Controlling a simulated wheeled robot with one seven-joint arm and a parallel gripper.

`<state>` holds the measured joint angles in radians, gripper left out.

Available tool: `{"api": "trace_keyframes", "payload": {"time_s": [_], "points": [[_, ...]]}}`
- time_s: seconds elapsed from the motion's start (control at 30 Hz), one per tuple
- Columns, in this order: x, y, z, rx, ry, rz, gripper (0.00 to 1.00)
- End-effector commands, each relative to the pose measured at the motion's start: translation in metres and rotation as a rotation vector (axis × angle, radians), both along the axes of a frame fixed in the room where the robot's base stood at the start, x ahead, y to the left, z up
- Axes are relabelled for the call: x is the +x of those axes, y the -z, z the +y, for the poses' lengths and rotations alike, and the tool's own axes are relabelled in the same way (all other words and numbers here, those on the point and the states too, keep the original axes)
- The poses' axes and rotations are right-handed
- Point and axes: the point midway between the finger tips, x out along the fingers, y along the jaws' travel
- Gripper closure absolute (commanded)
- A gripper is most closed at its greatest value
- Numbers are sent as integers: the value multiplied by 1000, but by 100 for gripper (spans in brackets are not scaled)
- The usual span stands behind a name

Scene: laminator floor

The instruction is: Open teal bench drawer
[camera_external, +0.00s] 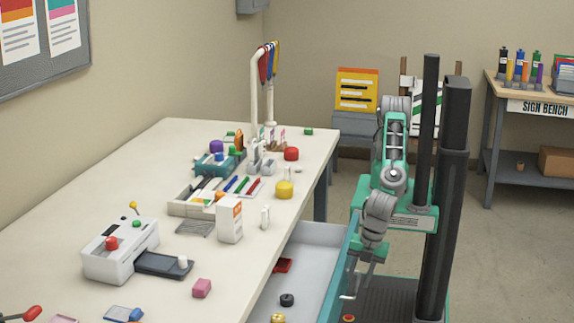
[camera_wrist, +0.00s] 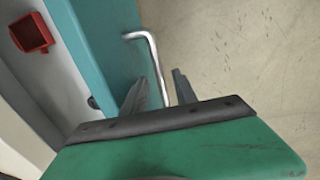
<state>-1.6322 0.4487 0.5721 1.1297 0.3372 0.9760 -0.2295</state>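The teal-fronted bench drawer (camera_external: 312,240) is pulled out from the right side of the white bench (camera_external: 110,205), and its grey inside shows. Its teal front also shows in the wrist view (camera_wrist: 92,40). The metal bar handle (camera_wrist: 153,60) stands off that front. My gripper (camera_external: 360,274) is at the handle on the outer side of the drawer. In the wrist view its two fingers (camera_wrist: 156,88) are apart, with the lower part of the handle between them; I cannot tell whether they touch it.
The drawer holds a red open box (camera_external: 283,265), a black round item (camera_external: 287,299) and a yellow item (camera_external: 278,318). The bench top carries a laminator (camera_external: 120,250), a white carton (camera_external: 229,220) and several small objects. Floor right of the drawer is clear in the wrist view.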

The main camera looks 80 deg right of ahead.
Motion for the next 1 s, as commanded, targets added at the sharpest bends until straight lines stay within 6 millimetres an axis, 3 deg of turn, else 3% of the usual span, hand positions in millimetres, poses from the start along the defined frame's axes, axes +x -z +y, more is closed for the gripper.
{"api": "trace_keyframes", "payload": {"time_s": [0.27,0.7,1.0], "points": [[1,4,1,2,0,0,66],[1,4,0,2,0,0,100],[1,4,0,2,0,0,100]]}}
